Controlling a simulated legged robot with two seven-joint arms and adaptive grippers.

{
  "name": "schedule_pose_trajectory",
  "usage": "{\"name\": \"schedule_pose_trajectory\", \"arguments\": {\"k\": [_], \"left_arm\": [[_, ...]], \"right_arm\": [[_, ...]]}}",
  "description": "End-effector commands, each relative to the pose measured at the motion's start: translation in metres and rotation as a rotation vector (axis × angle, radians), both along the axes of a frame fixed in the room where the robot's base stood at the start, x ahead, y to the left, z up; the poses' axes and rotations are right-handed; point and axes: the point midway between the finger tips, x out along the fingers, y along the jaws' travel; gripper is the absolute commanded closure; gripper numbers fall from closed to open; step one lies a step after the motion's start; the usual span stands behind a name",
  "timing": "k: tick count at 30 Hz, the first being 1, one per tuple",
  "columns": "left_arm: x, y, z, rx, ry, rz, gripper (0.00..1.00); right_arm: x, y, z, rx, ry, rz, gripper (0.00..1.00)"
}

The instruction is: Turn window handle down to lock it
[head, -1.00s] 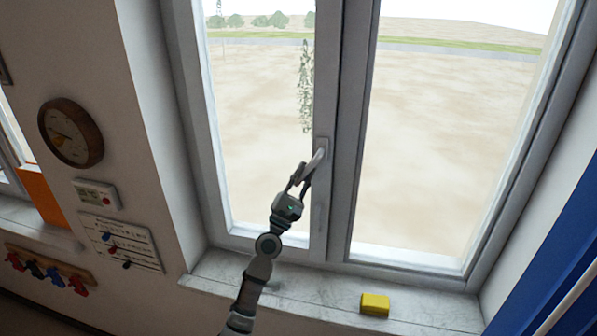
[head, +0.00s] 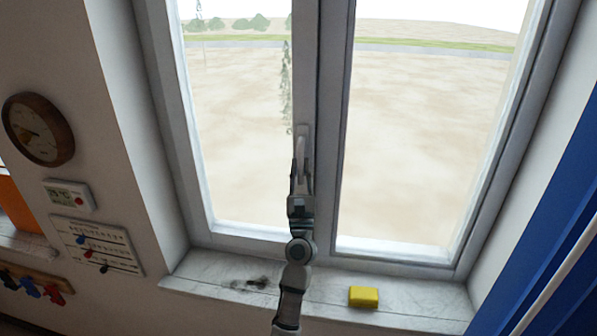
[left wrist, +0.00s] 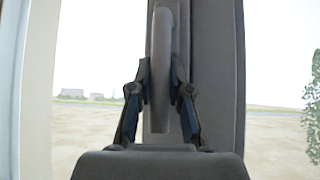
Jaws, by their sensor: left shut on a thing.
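The window handle (head: 302,146) is a grey lever on the middle frame post between the two panes. It points straight down along the post. My left gripper (head: 301,178) comes up from below and is shut on the lever's lower part. In the left wrist view the handle (left wrist: 160,75) hangs upright between the two dark fingers (left wrist: 160,105), one on each side. My right gripper is not in view.
A dark mark (head: 255,283) shows on the sill. A clock (head: 38,129) and a thermostat (head: 68,196) are on the left wall. A blue curtain (head: 560,240) hangs at right.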

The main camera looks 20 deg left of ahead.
Motion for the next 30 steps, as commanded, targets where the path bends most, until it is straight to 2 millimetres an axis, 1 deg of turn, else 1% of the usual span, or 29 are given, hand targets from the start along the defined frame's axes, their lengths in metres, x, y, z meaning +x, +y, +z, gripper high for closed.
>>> {"name": "schedule_pose_trajectory", "arguments": {"k": [12, 13, 14, 15, 16, 26, 30], "left_arm": [[0.001, -0.001, -0.001, -0.009, 0.000, -0.004, 1.00], [0.001, -0.001, -0.001, -0.009, 0.000, -0.004, 0.77], [0.001, -0.001, -0.001, -0.008, -0.001, -0.004, 0.70], [0.001, -0.001, -0.001, -0.008, -0.001, -0.004, 0.59], [0.001, -0.001, -0.001, -0.008, -0.001, -0.004, 0.56], [-0.002, -0.002, -0.002, -0.007, -0.002, -0.002, 0.56], [-0.013, -0.007, -0.015, -0.006, -0.001, -0.001, 0.56]], "right_arm": [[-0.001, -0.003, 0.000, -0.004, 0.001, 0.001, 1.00], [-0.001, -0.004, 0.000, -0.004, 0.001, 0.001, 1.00], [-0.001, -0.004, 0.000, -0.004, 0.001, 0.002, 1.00], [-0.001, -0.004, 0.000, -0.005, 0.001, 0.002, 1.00], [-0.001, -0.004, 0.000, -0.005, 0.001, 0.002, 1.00], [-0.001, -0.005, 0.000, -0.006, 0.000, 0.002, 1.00], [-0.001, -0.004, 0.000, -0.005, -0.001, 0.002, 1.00]]}}
